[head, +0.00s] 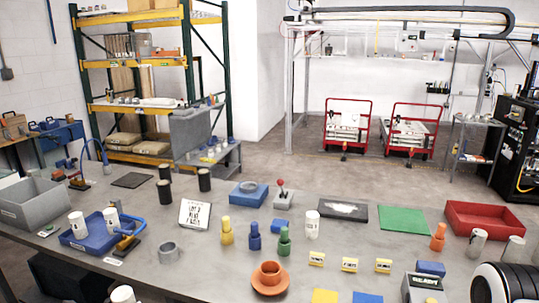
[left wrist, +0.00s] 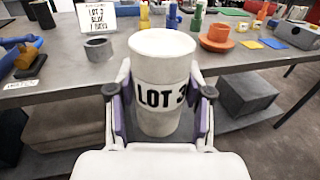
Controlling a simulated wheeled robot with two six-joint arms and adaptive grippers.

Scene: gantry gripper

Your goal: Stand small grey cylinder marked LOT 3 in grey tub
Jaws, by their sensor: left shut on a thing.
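The pale grey cylinder marked LOT 3 (left wrist: 160,97) stands upright between the fingers of my left gripper (left wrist: 159,92) in the left wrist view. The gripper is shut on it, and it is held in front of the table's near edge. In the head view a pale cylinder top (head: 122,294) shows at the bottom edge, most likely the same one; the fingers are hidden there. The grey tub (head: 30,203) stands on the table at the far left, and I see nothing in it.
A blue tray (head: 85,240) with white cylinders and a blue-handled tool stands right of the tub. A grey ring-like pot (head: 168,252) and a LOT 3 sign (head: 195,215) stand farther right. Black cylinders (head: 204,180) stand behind.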

